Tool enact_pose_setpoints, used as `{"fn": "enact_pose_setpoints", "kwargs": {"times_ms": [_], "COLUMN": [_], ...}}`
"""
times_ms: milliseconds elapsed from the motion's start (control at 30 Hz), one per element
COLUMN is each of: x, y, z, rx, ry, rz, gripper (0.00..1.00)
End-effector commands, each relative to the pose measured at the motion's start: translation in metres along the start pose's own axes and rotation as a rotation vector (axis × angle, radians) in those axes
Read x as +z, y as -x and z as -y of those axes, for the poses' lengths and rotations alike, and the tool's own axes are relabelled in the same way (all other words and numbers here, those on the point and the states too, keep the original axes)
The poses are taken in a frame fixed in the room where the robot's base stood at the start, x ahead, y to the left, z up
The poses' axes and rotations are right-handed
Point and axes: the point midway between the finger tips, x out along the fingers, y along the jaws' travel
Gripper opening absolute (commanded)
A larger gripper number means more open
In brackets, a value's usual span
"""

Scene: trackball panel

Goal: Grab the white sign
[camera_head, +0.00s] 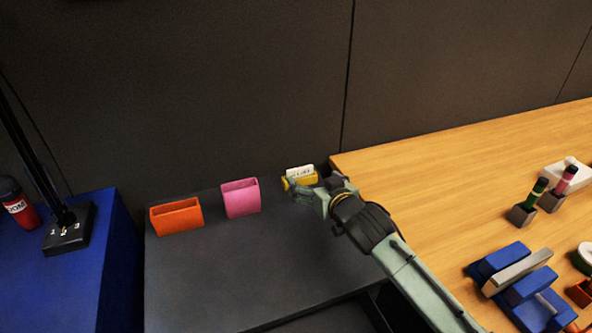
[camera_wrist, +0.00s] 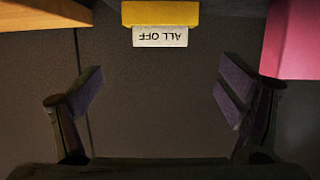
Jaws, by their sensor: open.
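The white sign (camera_head: 300,171) stands upright in a yellow holder (camera_head: 302,181) at the back right of the dark grey surface. In the wrist view the white sign (camera_wrist: 160,37) appears upside down with the words "ALL OFF", against the yellow holder (camera_wrist: 160,14). My gripper (camera_head: 297,188) is in front of the holder in the head view and partly covers it. In the wrist view my gripper (camera_wrist: 160,98) is open and empty, its two fingers wide apart. The sign lies beyond the fingertips, between their lines.
A pink holder (camera_head: 241,198) and an orange holder (camera_head: 177,216) stand to the left on the grey surface. The pink holder also shows at the right of the wrist view (camera_wrist: 290,40). A wooden table (camera_head: 430,170) adjoins on the right; a dark wall panel (camera_head: 200,90) is behind.

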Motion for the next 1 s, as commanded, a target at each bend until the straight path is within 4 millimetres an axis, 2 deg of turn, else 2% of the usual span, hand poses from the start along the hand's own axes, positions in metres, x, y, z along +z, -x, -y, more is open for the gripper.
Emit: {"fn": "enact_pose_setpoints", "kwargs": {"times_ms": [133, 367, 633, 767, 1000], "x": [0.000, 0.000, 0.001, 0.001, 0.000], "y": [-0.026, -0.045, -0.084, -0.093, -0.093], "z": [0.002, 0.001, 0.001, 0.000, 0.000], "rx": [-0.004, -0.002, -0.002, -0.002, -0.002], "ry": [0.001, 0.002, 0.003, 0.001, 0.001], "rz": [0.001, 0.001, 0.001, 0.001, 0.000], "gripper": [0.88, 0.88, 0.88, 0.88, 0.87]}}
